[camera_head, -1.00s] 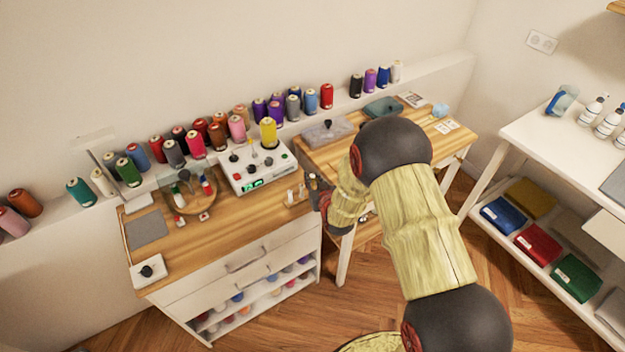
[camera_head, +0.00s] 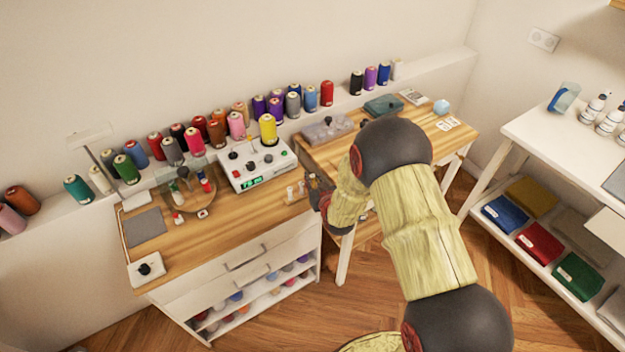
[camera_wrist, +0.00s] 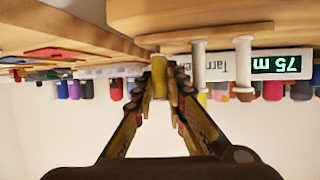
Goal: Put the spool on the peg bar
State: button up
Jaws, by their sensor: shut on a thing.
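A small spool with yellow thread and a pale end (camera_wrist: 159,75) is between my fingertips in the wrist view, which is upside down. My gripper (camera_wrist: 160,90) is shut on it. The peg bar (camera_head: 297,199) is a low wooden bar at the right front of the wooden cabinet top. Two white spools stand on it; in the wrist view they are the near white spool (camera_wrist: 198,66) and the farther one (camera_wrist: 243,68), beside the held spool. In the head view my gripper (camera_head: 314,184) is dark and just right of the bar; the held spool cannot be made out there.
A white machine (camera_head: 250,165) with a yellow cone and a green display stands behind the bar. A clear-covered round device (camera_head: 190,190) is left of it. Several thread cones line the wall ledge. A second table (camera_head: 372,135) with a grey box (camera_head: 327,129) is at the right.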

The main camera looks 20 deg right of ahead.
jog(key=shift+f, duration=0.35)
jog(key=o, duration=0.8)
jog(key=shift+r, duration=0.1)
jog(key=shift+c, duration=0.2)
jog(key=v, duration=1.2)
